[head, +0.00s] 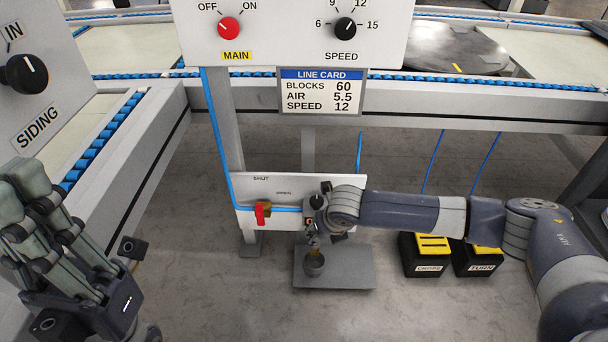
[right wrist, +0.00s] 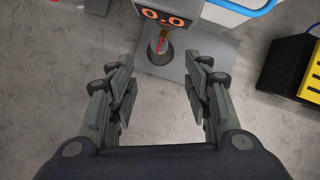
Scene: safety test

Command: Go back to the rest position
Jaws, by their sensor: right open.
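My right arm reaches in from the right in the head view. My left gripper (head: 35,225) is at the left edge, in front of the siding panel. Its fingers overlap, so its opening is unclear, and I see nothing held.
A red valve handle (head: 262,214) is left of my right gripper. A display reading 0.0 (right wrist: 165,17) stands near a grey floor plate (head: 345,279). Black-and-yellow CROSS (head: 428,262) and TURN (head: 480,262) boxes sit below my right arm. The control panel (head: 290,40) and conveyor are ahead.

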